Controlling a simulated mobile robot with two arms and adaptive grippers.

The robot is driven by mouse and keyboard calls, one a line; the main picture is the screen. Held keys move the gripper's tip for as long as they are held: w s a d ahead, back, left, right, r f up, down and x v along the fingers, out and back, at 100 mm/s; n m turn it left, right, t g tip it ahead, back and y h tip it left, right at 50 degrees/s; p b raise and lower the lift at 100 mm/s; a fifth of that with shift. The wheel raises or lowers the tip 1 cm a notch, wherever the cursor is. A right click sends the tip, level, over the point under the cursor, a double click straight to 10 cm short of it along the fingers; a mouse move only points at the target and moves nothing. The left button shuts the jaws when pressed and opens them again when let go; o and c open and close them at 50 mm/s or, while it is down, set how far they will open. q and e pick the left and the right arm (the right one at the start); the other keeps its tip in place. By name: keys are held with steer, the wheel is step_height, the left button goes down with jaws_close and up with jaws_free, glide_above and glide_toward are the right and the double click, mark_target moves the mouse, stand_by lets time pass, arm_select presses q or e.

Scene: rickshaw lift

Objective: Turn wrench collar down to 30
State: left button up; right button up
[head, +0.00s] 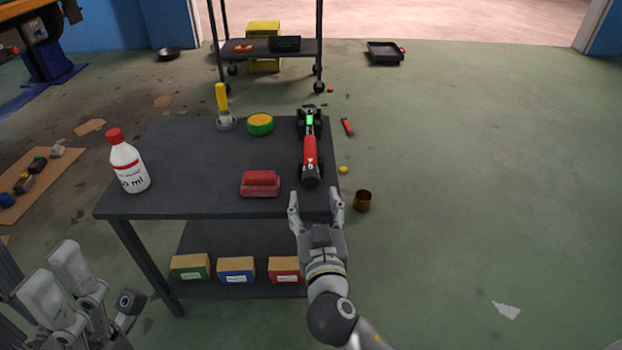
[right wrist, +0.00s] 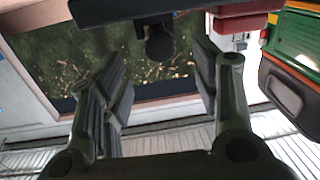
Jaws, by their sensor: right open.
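The wrench (head: 310,158) is a red and black tool with a lit green patch, lying along the right side of the dark table. Its dark rounded near end (head: 311,182) points toward me. In the right wrist view, a dark round end (right wrist: 159,45) shows between and beyond the fingers. No collar scale or number is readable. My right gripper (head: 316,203) is open and empty at the table's near edge, just short of the wrench end and apart from it. My left gripper (head: 66,280) is at the lower left, away from the table; its jaw opening is unclear.
The table (head: 190,196) also holds a white bottle (head: 129,165), a red block-like object (head: 260,184), a green-yellow round item (head: 260,124) and a yellow-handled tool (head: 223,105). Boxes stand on its lower shelf. A brown cup (head: 363,201) is right of the table. Floor at right is mostly clear.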

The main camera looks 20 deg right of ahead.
mark_target(312, 183)
steer(key=w, duration=0.2)
steer(key=w+d, duration=0.1)
steer(key=w, duration=0.2)
steer(key=w+b, duration=0.1)
steer(key=w, duration=0.2)
steer(key=shift+d, duration=0.35)
steer(key=shift+s, duration=0.1)
steer(key=c, duration=1.1)
